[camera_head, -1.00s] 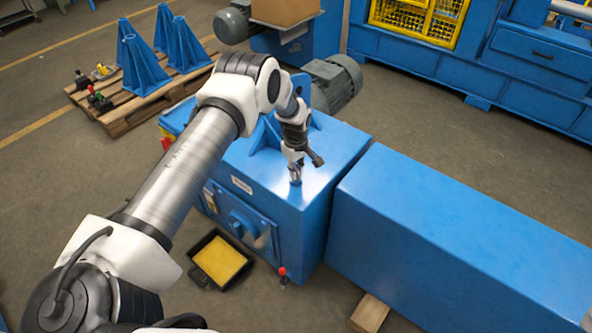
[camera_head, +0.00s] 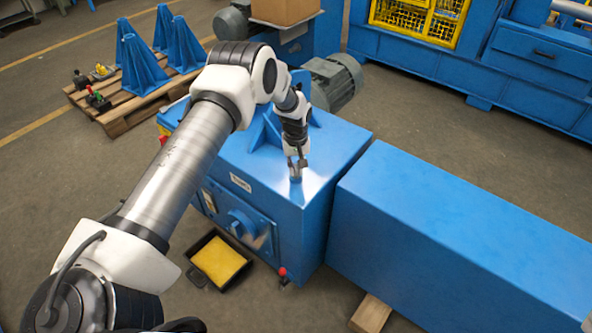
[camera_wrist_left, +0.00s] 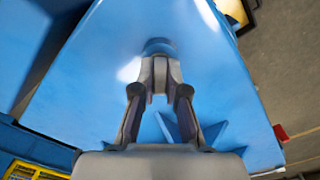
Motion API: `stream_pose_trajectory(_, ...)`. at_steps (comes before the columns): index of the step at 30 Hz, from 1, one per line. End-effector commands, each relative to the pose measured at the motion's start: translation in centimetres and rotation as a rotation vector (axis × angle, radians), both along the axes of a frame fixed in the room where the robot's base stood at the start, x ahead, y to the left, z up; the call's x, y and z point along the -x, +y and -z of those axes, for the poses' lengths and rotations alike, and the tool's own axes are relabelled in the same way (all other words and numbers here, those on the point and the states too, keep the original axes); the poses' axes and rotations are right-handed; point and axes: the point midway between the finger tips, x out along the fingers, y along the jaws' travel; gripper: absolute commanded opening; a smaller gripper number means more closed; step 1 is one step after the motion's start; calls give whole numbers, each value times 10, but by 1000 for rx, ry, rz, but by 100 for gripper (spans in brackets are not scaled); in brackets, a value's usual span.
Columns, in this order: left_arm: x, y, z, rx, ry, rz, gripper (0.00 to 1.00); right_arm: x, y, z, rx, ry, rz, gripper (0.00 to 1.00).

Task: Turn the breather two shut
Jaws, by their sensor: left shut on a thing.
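The breather is a small blue cap (camera_head: 295,180) on the top face of the blue gear housing (camera_head: 325,150), near its front corner. In the left wrist view the round blue cap (camera_wrist_left: 158,47) shows just beyond my fingertips. My left gripper (camera_head: 297,170) points down over it and is shut on it; the left wrist view shows the fingers (camera_wrist_left: 160,75) close together at the cap. The fingers hide part of the cap. Whether it is the breather two cannot be read from a label. My right gripper is not in view.
A long blue guard (camera_head: 440,250) stands right of the housing, with a narrow gap. A black tray with a yellow pad (camera_head: 220,262) lies on the floor in front. A grey motor (camera_head: 335,82) sits behind. A pallet with blue brackets (camera_head: 150,95) is at the back left.

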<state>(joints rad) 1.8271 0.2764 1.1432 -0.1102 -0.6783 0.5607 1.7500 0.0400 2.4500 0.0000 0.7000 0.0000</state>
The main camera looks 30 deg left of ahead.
Motion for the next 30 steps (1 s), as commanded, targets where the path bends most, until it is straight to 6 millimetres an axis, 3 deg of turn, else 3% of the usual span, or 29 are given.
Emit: stream_pose_trajectory(30,-2,1,-1,-5,-6,964,0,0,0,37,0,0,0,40)
